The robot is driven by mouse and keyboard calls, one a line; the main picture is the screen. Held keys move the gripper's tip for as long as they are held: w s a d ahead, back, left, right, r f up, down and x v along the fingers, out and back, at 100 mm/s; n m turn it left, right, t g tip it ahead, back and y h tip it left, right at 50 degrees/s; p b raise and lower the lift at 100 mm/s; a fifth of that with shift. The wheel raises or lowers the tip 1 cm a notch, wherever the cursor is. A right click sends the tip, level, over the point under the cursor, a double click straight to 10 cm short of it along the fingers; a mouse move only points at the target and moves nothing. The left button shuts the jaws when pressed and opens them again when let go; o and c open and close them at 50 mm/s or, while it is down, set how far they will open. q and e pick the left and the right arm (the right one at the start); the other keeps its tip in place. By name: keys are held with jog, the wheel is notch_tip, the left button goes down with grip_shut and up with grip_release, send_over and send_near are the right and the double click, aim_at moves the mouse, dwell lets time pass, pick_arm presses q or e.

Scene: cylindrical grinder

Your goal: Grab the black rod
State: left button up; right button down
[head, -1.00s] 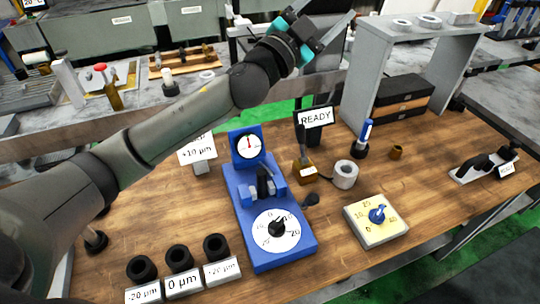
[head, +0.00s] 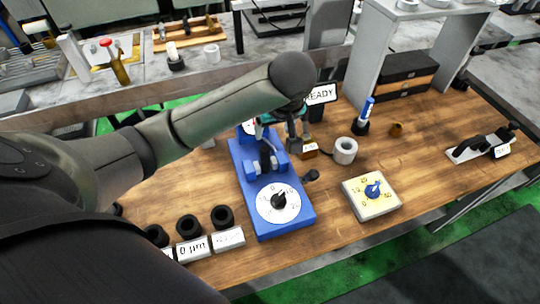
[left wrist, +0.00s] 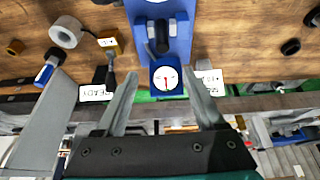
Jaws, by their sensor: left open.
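A short black rod (head: 267,161) sits in the blue grinder fixture (head: 293,223), between its two blue blocks and behind the white dial. The rod also shows in the left wrist view (left wrist: 161,38), on the blue base above the round gauge. My left gripper (head: 276,138) hangs just behind the rod, over the gauge end of the fixture. In the left wrist view its two fingers (left wrist: 160,74) are spread apart, one on each side of the gauge, with nothing between them. The rod lies ahead of the fingertips. My right gripper is not in view.
A READY sign (head: 320,94), a brown block (head: 309,148) and a white roll (head: 345,151) stand right of the fixture. Black rings (head: 222,218) stand at front left. A grey shelf (head: 372,65) rises behind.

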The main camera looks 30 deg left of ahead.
pick_arm(q)
jog(key=b, duration=0.1)
send_near(265, 148)
jog(key=x, duration=0.4)
jog(key=shift+s+d+f, duration=0.15)
jog(key=shift+f, duration=0.15)
jog(key=shift+b+x, duration=0.55)
jog(key=shift+x, duration=2.4)
jog(key=shift+r, duration=0.1)
jog(key=shift+c, duration=0.4)
grip_shut()
